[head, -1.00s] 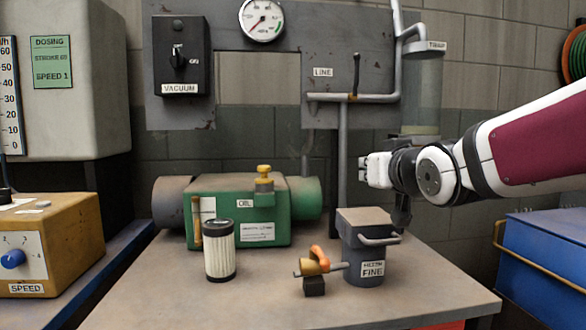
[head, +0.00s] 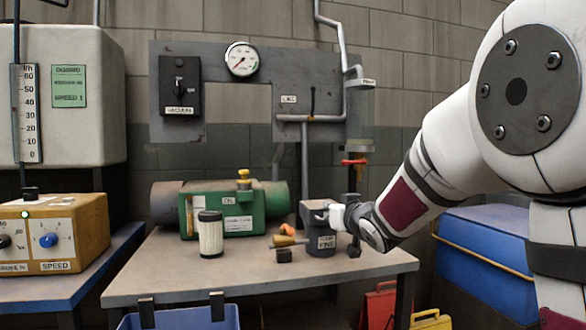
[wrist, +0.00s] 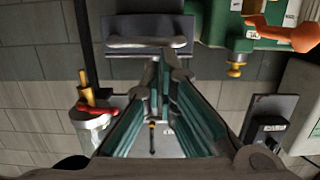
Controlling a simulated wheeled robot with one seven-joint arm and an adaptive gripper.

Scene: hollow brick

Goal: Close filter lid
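The grey filter housing (head: 320,240) labelled FINE stands upright on the bench at its right part. Its grey lid (head: 315,204) sits at its top; I cannot tell whether a gap remains under it. My gripper (head: 333,215) is beside the right side of the lid, at about its height, and hides the handle in the head view. In the wrist view a dark plate that looks like the lid (wrist: 120,23) carries a pale bar handle (wrist: 148,43) just beyond the fingertips (wrist: 163,62). The fingers are together with nothing visible between them; contact with the lid is unclear.
An orange-handled valve piece (head: 286,240) lies left of the housing. A white filter cartridge (head: 210,235) stands farther left, before the green pump (head: 230,205). Pipes and a clear trap rise behind. The front of the bench (head: 270,272) is clear.

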